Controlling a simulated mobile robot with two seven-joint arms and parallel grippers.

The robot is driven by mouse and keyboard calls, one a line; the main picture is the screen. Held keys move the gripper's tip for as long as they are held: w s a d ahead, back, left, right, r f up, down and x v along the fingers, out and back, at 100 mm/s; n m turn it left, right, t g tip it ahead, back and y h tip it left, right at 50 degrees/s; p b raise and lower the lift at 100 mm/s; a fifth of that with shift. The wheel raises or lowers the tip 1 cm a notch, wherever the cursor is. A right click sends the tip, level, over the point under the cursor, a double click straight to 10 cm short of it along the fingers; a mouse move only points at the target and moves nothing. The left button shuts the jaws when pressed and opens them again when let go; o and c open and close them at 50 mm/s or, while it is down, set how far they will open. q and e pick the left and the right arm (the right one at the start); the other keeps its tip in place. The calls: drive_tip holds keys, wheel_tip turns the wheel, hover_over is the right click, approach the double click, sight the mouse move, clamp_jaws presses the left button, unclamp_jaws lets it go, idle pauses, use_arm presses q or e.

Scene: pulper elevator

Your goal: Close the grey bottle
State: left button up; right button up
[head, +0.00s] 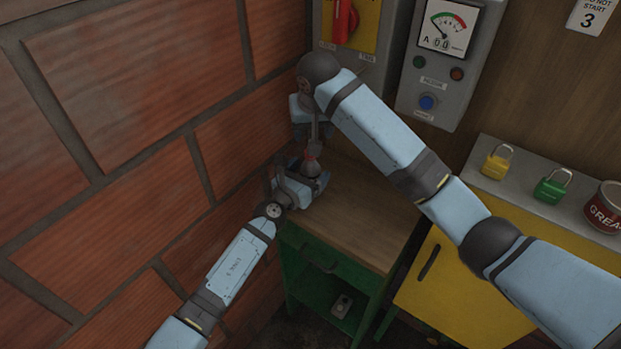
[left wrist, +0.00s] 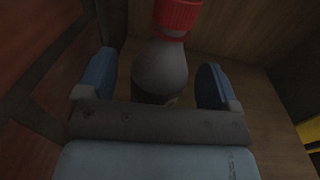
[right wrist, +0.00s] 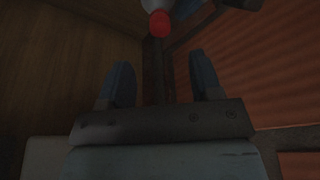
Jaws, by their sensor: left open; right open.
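The grey bottle (left wrist: 160,70) has a red cap (left wrist: 178,14) at its neck; whether the cap is tight I cannot tell. In the left wrist view it stands between the spread fingers of my open left gripper (left wrist: 156,78), with its lower part hidden. In the head view the bottle (head: 310,168) is small and partly covered by the grippers above the wooden top. My right gripper (head: 308,118) is above it, open. In the right wrist view the red cap (right wrist: 160,23) is beyond the open fingers, with nothing clearly between them.
The wooden top (head: 360,225) of a green cabinet (head: 300,260) is bare on its right. A brick wall (head: 130,90) is close on the left. A grey meter box (head: 447,60) hangs behind. A shelf at right holds yellow (head: 496,164) and green (head: 551,189) padlocks and a grease tin (head: 606,208).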

use_arm(q)
drive_tip(key=shift+w, duration=0.1)
drive_tip(key=c, duration=1.4)
clamp_jaws()
use_arm(e)
drive_tip(key=o, duration=0.6)
drive_tip(key=shift+r, duration=0.1)
drive_tip(key=v, duration=0.5)
drive_tip(key=s, duration=0.4)
drive_tip(key=s+d, duration=0.1)
drive_tip(key=s, duration=0.3)
drive_tip(key=s+d, duration=0.1)
drive_tip(key=s, duration=0.3)
use_arm(q)
drive_tip(key=o, duration=1.4)
unclamp_jaws()
use_arm(e)
drive_tip(key=shift+w, duration=0.1)
